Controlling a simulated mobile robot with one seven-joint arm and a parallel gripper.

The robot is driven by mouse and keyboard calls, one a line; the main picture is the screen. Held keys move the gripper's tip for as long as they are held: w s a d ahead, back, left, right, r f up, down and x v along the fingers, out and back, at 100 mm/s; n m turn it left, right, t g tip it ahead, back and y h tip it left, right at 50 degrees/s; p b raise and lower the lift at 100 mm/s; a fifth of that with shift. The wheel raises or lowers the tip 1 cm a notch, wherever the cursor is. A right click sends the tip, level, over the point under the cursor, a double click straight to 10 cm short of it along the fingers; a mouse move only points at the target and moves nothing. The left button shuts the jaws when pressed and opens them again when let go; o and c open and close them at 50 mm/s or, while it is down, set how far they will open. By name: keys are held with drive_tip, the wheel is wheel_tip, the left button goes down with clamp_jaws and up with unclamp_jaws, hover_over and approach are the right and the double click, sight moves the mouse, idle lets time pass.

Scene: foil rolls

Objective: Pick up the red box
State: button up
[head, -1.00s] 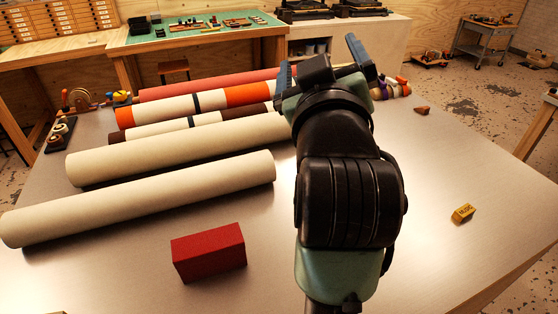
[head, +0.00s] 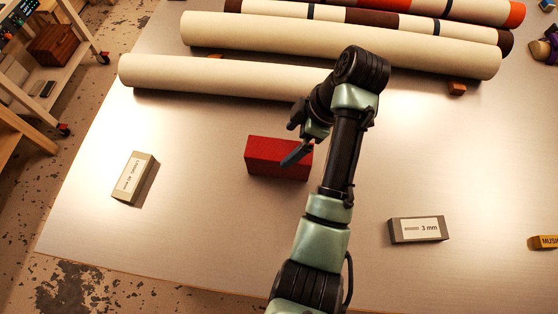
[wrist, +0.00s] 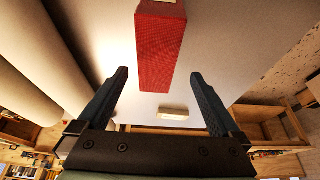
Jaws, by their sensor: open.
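The red box (head: 265,153) lies on the metal table in front of the cream rolls in the head view. It also shows in the wrist view (wrist: 160,50), at the top middle, beyond the fingertips and lined up with the gap between them. My gripper (head: 290,142) is at the box in the head view, with one blue finger overlapping the box's right part. In the wrist view my gripper (wrist: 158,78) is open, its two fingers apart with nothing held between them. I cannot tell whether a finger touches the box.
Cream rolls (head: 230,78) lie behind the box. A grey block (head: 135,178) stands to the left and a grey block marked 3 mm (head: 418,229) to the right. The table in front of the box is clear.

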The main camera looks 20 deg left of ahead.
sight(280, 150)
drive_tip(key=shift+a+f, duration=0.25)
drive_tip(key=shift+f, duration=0.4)
drive_tip(key=p+x, duration=0.2)
drive_tip(key=x, duration=0.2)
drive_tip(key=shift+w+a+f, duration=0.1)
drive_tip(key=shift+a+f, duration=0.2)
drive_tip(key=shift+f, duration=0.3)
drive_tip(key=shift+f, duration=0.25)
clamp_jaws()
